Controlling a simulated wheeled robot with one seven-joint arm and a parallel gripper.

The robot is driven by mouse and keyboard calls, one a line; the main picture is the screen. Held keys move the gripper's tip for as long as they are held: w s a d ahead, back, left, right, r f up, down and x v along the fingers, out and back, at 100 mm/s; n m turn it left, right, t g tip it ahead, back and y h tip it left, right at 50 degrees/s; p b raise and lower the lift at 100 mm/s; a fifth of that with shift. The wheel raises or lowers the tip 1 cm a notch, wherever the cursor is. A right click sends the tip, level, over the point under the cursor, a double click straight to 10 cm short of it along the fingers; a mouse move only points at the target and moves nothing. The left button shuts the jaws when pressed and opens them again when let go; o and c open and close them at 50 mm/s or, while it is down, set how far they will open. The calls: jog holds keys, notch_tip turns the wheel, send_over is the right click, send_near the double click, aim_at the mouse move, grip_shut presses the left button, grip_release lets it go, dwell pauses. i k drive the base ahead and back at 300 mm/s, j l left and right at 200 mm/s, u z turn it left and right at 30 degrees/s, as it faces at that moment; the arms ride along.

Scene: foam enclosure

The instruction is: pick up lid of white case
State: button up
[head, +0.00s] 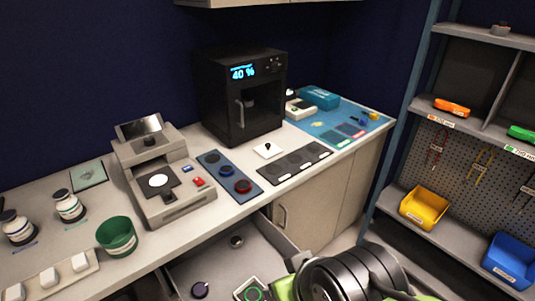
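A small white square plate with a black knob (268,150), which looks like the lid, lies flat on the counter in front of the black oven-like cabinet. A small white case (300,109) stands further back, on the right side of that cabinet, beside a teal box. I cannot tell whether the case is open on top. Black rounded links of my arm show at the bottom right, well in front of the counter. My gripper's fingers are not in view.
The black cabinet (240,97) reads 40 %. A grey instrument (163,176) stands left. A drawer (215,271) is open below the counter. Shelves with bins (424,207) stand right.

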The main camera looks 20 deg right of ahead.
aim_at(266, 149)
jog(key=l+z, duration=0.4)
jog(key=k+l+z, duration=0.1)
jog(key=z, duration=0.3)
jog(key=l+z, duration=0.4)
jog(key=i+l, duration=0.6)
jog(key=i+u, duration=0.3)
jog(key=u, duration=0.2)
jog(key=i+u, duration=0.25)
jog(key=u, duration=0.2)
jog(key=i+l+u, duration=0.2)
jog(key=u, duration=0.3)
jog(key=i+u, duration=0.3)
jog(key=i+l+u, duration=0.3)
jog(key=j, duration=0.1)
